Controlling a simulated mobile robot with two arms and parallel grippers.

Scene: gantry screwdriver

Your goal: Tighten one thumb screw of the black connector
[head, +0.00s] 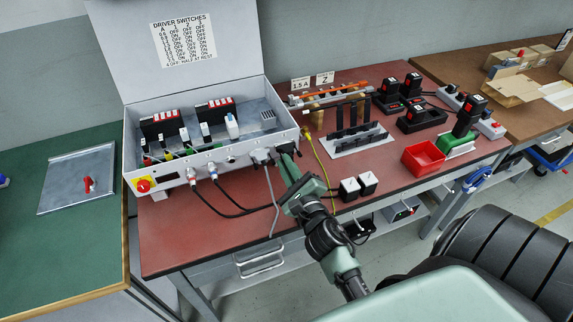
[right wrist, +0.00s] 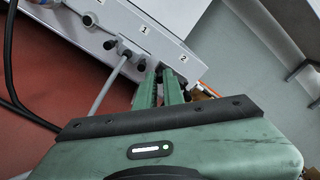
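The black connector (right wrist: 181,70) sits at the port marked 2 on the front of the grey control box (right wrist: 120,18). In the head view my right gripper (head: 287,151) reaches up to the right end of the box front and covers most of that connector. In the right wrist view its two green fingers (right wrist: 163,78) point at the connector's left side, close together with a narrow gap. Their tips are at the black parts there, but I cannot tell whether they grip a thumb screw. My left gripper is not in view.
A grey connector (right wrist: 124,53) with black thumb screws and a grey cable is plugged in at port 1, just left of my fingers. Black cables (head: 228,208) hang from the box front. A red bin (head: 423,158) and a black rack (head: 358,136) stand right on the red bench.

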